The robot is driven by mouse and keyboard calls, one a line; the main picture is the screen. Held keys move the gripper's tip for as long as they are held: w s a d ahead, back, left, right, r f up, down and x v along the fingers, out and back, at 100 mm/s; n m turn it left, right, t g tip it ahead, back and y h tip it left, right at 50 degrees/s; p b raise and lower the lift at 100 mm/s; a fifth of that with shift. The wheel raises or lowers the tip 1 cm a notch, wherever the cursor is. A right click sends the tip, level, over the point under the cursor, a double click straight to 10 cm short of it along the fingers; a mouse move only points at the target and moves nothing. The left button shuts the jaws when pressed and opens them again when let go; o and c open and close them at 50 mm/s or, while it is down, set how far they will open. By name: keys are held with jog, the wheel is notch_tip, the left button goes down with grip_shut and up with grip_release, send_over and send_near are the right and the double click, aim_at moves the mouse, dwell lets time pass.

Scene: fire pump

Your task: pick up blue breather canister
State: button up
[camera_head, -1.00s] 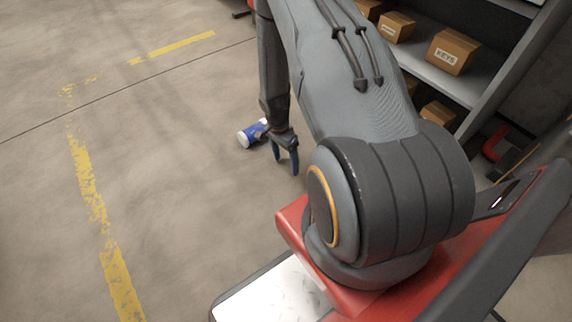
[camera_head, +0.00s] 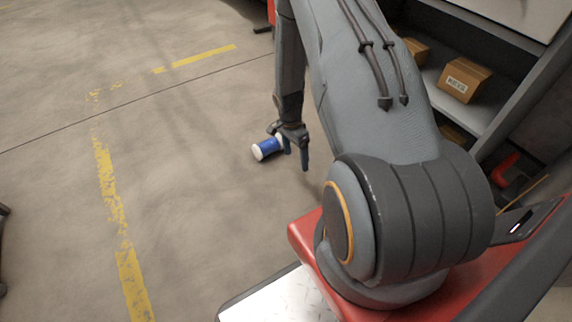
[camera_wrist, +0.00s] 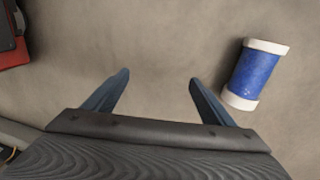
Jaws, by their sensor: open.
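The blue breather canister (camera_head: 267,148) is a blue cylinder with white ends, lying on its side on the concrete floor. In the head view it is just left of my gripper (camera_head: 296,158), partly hidden behind a finger. In the wrist view the canister (camera_wrist: 254,74) is at the upper right, outside and beyond the right finger. My gripper (camera_wrist: 158,82) is open and empty, with its two blue fingers apart and bare floor between them. It does not touch the canister in the wrist view.
A grey shelf (camera_head: 440,88) with cardboard boxes (camera_head: 465,80) stands at the right in the head view. A red object (camera_wrist: 10,38) is at the upper left of the wrist view. Worn yellow lines (camera_head: 110,195) mark the floor, which is clear around the canister.

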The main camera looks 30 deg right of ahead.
aim_at(270, 143)
jog(key=shift+w+a+f+t+y+b, duration=0.4)
jog(key=shift+w+t+b, duration=0.5)
jog(key=shift+w, duration=1.35)
jog(key=shift+w+a+f+t+y+b, duration=0.45)
jog(key=shift+w+t, duration=0.85)
jog(key=shift+w, duration=0.9)
jog(key=shift+w+a+f+t+y+b, duration=0.25)
jog(key=shift+w+f+t+y+b, duration=0.6)
jog(key=shift+w, duration=1.4)
jog(key=shift+t+h, duration=0.25)
jog(key=shift+h, duration=0.15)
jog(key=b+x, duration=0.3)
jog(key=x, duration=0.1)
jog(key=shift+w+d+f+b, duration=0.1)
jog(key=shift+w+b, duration=0.2)
jog(key=shift+b, duration=0.1)
jog(key=shift+c, duration=0.3)
jog(key=c, duration=1.4)
jog(key=shift+c, duration=0.2)
